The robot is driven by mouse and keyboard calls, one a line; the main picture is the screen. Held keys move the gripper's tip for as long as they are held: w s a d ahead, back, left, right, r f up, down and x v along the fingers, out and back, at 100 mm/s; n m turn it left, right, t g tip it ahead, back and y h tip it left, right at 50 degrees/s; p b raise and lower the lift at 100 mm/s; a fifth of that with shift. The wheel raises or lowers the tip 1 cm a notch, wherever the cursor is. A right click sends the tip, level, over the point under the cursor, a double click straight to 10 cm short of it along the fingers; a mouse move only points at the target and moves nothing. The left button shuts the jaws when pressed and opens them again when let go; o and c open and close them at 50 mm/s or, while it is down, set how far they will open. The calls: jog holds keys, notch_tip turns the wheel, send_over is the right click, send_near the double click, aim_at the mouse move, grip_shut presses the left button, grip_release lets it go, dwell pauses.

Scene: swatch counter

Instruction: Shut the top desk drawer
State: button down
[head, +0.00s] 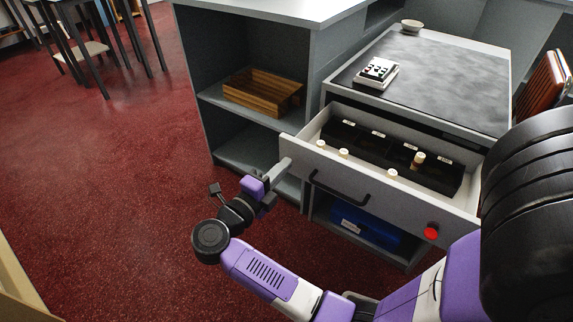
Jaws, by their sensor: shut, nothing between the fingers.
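The top desk drawer (395,207) stands pulled out from under the desk top, with a white front and a dark bar handle (340,191). A red round knob or marker (431,231) is on the right of its front. Inside is a black divided tray (377,148) with small labels, and several cream bottle-like pieces (344,153) stand in the drawer. My gripper (284,166) is shut and empty, at the left end of the drawer front. Whether it touches the drawer I cannot tell.
The desk top (445,75) holds a white keypad device (377,73) and a small bowl (411,26). A blue box (365,226) sits in the space below the drawer. An open grey shelf with a wooden tray (262,91) stands to the left.

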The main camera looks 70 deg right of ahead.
jog(key=shift+x, duration=0.95)
jog(key=shift+s+d, duration=0.1)
jog(key=shift+d, duration=0.15)
jog(key=p, duration=0.5)
send_near(343, 105)
jog(key=x, duration=0.4)
jog(key=shift+d+f, duration=0.15)
jog(key=shift+f, duration=0.05)
jog(key=shift+d, duration=0.25)
jog(key=shift+d+r, duration=0.1)
